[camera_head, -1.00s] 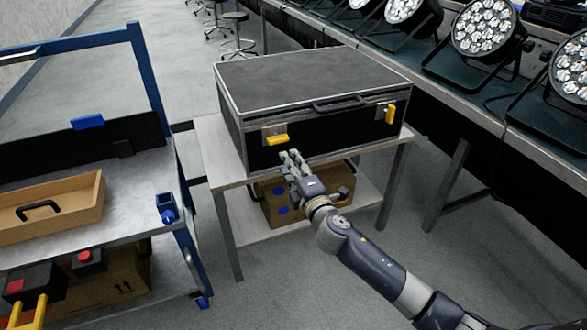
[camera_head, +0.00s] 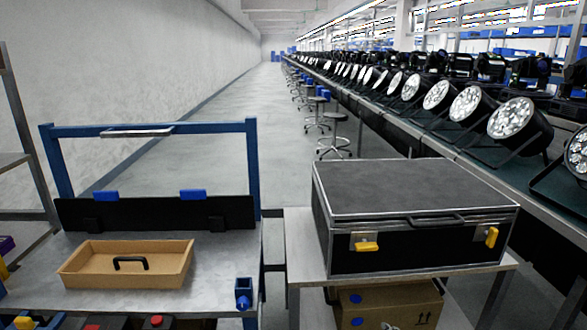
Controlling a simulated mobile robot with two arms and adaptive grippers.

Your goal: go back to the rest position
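Neither of my grippers can be made out in the head view now. A black flight case (camera_head: 415,215) with silver edges stands closed on a small grey table (camera_head: 300,250) at the right. Its front carries a dark handle (camera_head: 436,220) and two yellow latches, one at the left (camera_head: 367,246) and one at the right (camera_head: 491,237).
A blue-framed workbench (camera_head: 215,275) on the left holds a tan tray (camera_head: 125,264) and a blue holder (camera_head: 243,293). A cardboard box (camera_head: 390,304) sits under the case. Par cans (camera_head: 512,118) line a long bench at the right. An aisle (camera_head: 262,110) runs between, with stools (camera_head: 334,135).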

